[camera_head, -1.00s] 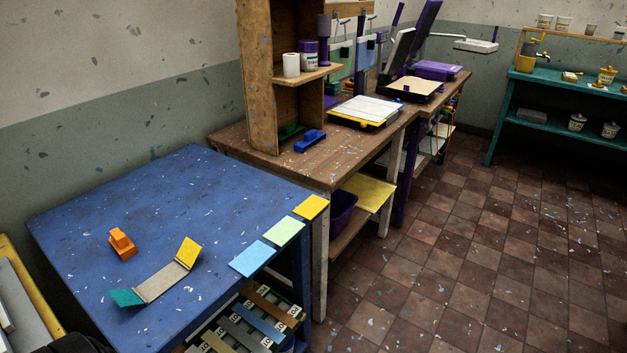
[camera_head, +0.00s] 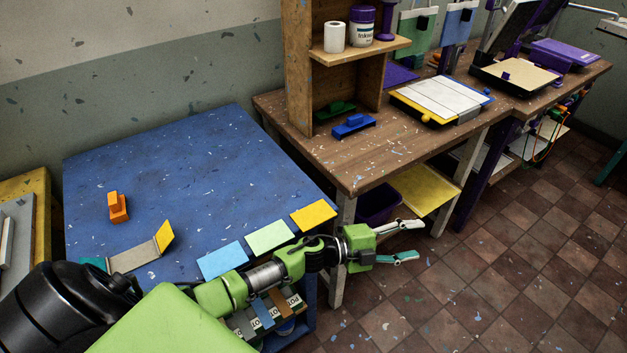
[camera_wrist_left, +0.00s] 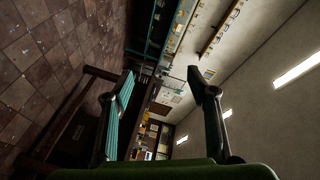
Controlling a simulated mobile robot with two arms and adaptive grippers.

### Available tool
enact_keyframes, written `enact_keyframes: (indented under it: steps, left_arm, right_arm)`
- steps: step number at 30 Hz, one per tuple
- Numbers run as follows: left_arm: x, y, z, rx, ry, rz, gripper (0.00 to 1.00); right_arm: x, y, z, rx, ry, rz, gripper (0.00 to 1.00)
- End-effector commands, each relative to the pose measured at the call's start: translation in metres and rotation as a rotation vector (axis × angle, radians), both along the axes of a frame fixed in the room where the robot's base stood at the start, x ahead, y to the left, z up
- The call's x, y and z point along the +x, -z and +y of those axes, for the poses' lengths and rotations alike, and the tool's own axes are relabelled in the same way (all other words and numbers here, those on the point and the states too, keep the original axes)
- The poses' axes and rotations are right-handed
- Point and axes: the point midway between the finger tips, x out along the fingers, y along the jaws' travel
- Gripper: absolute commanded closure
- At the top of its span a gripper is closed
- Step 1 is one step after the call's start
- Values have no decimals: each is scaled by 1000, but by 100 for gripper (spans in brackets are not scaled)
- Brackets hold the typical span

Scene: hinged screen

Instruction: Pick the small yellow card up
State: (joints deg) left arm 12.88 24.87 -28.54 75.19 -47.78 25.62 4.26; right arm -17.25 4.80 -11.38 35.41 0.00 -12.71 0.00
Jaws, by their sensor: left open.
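The small yellow card (camera_head: 314,215) lies flat at the right edge of the blue table (camera_head: 190,165), its edge along the table's front corner. A pale green card (camera_head: 270,238) and a light blue card (camera_head: 222,260) lie in line with it. My left gripper (camera_head: 414,241) is open and empty, out past the table's right edge over the floor, to the right of the yellow card and apart from it. In the left wrist view its spread fingers (camera_wrist_left: 160,78) have nothing between them, and no card shows. My right gripper is not in view.
A hinged screen (camera_head: 135,256) with a yellow end flap and an orange block (camera_head: 117,208) stand on the blue table. A wooden bench (camera_head: 360,155) with a shelf unit (camera_head: 298,70) adjoins it at the right. The table's back part is clear.

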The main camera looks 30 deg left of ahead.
Motion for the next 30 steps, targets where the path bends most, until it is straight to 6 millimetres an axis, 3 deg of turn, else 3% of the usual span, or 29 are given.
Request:
enact_keyframes:
  steps: [1,3,6,8,11,15,18,21,25,30]
  left_arm:
    - [-1,-39,-16,79,129,-103,47]
    - [-15,-66,-33,199,311,-207,47]
    - [-40,-86,-39,408,573,-318,47]
    - [-55,-89,-29,563,728,-356,47]
    - [-73,-88,14,843,954,-358,47]
    - [-82,-96,106,1222,1162,-243,47]
    - [-85,-111,162,1410,1230,-132,47]
    - [-86,-124,199,1524,1256,-46,47]
    - [-88,-134,223,1595,1267,15,47]
    - [-89,-129,227,1606,1270,29,47]
  right_arm:
    - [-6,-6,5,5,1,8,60]
    - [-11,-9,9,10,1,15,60]
    - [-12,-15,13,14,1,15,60]
    - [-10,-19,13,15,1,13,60]
    - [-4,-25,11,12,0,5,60]
    - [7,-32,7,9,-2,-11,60]
    - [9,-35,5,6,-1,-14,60]
    - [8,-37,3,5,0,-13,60]
    - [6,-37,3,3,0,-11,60]
    - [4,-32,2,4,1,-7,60]
